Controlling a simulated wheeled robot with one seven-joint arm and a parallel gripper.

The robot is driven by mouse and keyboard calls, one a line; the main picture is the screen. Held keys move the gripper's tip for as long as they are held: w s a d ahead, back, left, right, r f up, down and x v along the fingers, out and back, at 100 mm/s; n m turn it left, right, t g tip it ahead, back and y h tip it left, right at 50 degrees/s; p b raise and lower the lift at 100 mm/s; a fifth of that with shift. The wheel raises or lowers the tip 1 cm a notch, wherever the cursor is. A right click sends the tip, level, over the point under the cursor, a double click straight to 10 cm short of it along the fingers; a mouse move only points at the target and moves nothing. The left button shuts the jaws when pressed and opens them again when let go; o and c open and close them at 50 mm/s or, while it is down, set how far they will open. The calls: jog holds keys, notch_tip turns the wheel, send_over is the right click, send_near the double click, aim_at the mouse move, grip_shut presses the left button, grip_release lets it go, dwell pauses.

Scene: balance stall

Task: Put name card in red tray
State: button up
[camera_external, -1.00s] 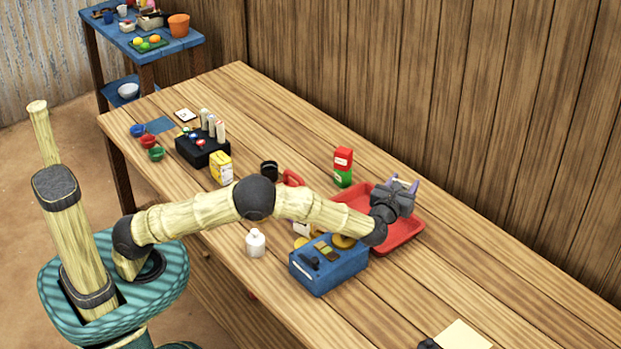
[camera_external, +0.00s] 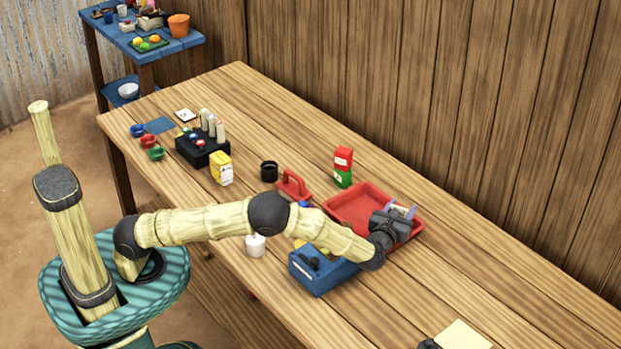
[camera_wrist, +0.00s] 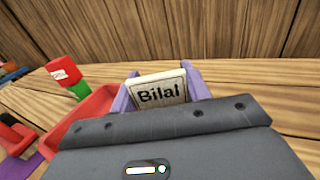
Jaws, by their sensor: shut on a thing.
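The name card (camera_wrist: 159,92) is white with a dark border and reads "Bilal" in the wrist view. My gripper (camera_external: 403,210) is shut on it, with the purple fingers on either side of the card. The red tray (camera_external: 350,203) lies on the table in the external view. My gripper is over the tray's right part, low near its rim. Part of the red tray (camera_wrist: 85,118) also shows at the left in the wrist view. My gripper hides the tray's right part, and whether the card touches the tray floor cannot be told.
A red and green box (camera_external: 343,167) stands just behind the tray. A blue box (camera_external: 322,277) is in front, under my arm. The table right of the tray is mostly clear.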

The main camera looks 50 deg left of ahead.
jog(key=shift+s+a, duration=0.1)
jog(key=shift+a, duration=0.05)
jog(key=shift+f, duration=0.15)
jog(key=o, duration=1)
jog(key=shift+r, duration=0.35)
jog(key=v, duration=1.2)
jog(key=shift+f, duration=0.15)
